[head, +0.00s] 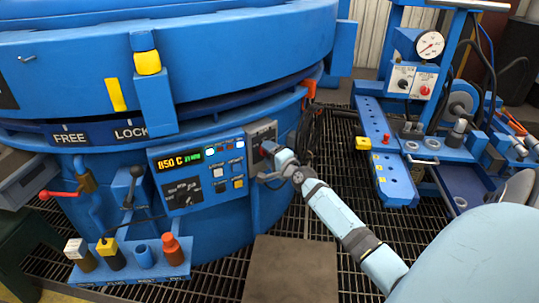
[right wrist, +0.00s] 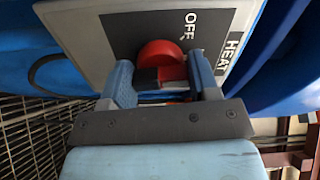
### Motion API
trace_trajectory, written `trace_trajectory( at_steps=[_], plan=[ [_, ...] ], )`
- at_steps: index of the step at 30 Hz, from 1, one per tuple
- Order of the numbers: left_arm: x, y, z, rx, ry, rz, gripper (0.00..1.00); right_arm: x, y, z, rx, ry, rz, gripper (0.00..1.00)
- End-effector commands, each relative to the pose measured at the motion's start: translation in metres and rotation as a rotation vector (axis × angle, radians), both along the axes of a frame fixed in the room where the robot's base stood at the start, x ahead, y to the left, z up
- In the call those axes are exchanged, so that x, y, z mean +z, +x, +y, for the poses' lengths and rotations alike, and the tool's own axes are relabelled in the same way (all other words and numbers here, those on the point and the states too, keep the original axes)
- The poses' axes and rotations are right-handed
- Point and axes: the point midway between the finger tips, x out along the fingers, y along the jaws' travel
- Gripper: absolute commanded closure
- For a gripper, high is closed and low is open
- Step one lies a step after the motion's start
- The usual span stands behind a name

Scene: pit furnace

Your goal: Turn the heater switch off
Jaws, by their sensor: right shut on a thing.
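The heater switch is a red knob (right wrist: 158,52) on a dark plate marked OFF and HEAT. In the head view its grey switch box (head: 261,131) is fixed to the blue furnace wall, right of the control panel (head: 198,172). My right gripper (right wrist: 160,72) is shut on the knob, one finger on each side of it. In the head view the right gripper (head: 272,156) reaches the box from the right and hides much of the switch. The display reads about 850 C. My left gripper is not in view.
The blue furnace (head: 220,225) fills the left. A shelf (head: 140,273) with several coloured-top pegs and a red-handled lever (head: 60,194) stand at lower left. A blue bench with a gauge (head: 429,44) is at right. Dark grating covers the floor, with a flat plate (head: 290,270) in front.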

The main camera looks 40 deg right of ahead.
Motion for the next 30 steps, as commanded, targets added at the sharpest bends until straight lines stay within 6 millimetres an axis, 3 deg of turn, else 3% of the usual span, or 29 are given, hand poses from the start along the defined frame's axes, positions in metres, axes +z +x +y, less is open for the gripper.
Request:
trace_trajectory(
  at_steps=[15, 25, 30],
  plan=[
    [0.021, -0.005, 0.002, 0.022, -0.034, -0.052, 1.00, 0.000, -0.001, -0.001, 0.001, -0.474, 0.039, 0.68],
    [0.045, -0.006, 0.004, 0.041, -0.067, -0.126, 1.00, -0.001, -0.001, -0.001, 0.001, -0.674, 0.053, 0.68],
    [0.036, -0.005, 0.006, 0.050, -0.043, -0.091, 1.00, -0.002, 0.000, -0.001, 0.000, -0.727, 0.057, 0.68]
  ],
)
